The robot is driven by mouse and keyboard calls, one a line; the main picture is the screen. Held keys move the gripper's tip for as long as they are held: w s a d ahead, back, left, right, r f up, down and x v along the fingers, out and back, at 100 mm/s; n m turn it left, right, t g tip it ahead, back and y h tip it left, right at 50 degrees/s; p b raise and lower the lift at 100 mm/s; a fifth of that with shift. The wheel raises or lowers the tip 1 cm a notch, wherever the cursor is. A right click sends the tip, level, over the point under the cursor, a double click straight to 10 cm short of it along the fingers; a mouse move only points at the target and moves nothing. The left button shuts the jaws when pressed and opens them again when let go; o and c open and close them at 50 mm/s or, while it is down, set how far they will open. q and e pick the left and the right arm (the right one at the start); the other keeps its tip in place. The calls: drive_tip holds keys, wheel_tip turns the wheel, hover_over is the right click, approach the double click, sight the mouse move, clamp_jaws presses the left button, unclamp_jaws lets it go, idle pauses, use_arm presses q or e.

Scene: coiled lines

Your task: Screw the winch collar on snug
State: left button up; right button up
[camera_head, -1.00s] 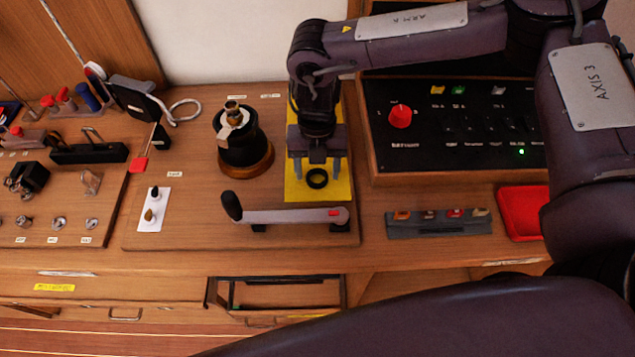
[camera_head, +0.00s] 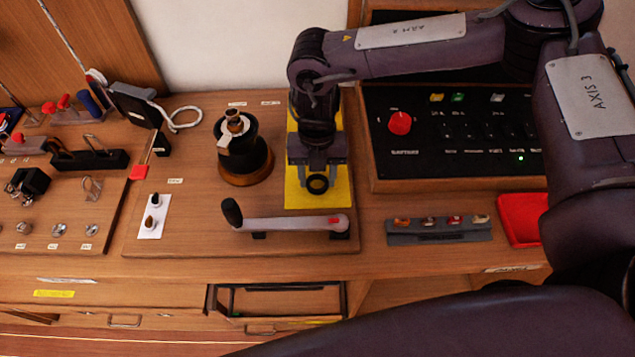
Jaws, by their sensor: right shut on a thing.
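The winch (camera_head: 246,160) is a black drum on a bronze base, with a brass top (camera_head: 234,118), standing upright on the wooden board. The collar (camera_head: 317,184) is a small black ring over the yellow mat (camera_head: 331,199). My right gripper (camera_head: 317,175) points down over the mat, shut on the collar, with its fingers on either side of the ring. Whether the collar still touches the mat I cannot tell. The winch is to the left of the gripper and apart from it. My left gripper is not in view.
A winch handle (camera_head: 285,224) lies across the front of the board. A switch panel (camera_head: 455,135) stands at the right, with a grey holder (camera_head: 438,230) and a red tray (camera_head: 521,218) before it. A white plate with two small pegs (camera_head: 152,216) lies left.

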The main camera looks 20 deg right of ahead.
drive_tip(key=shift+r, duration=0.25)
drive_tip(key=shift+r+p, duration=0.95)
drive_tip(key=shift+r, duration=0.1)
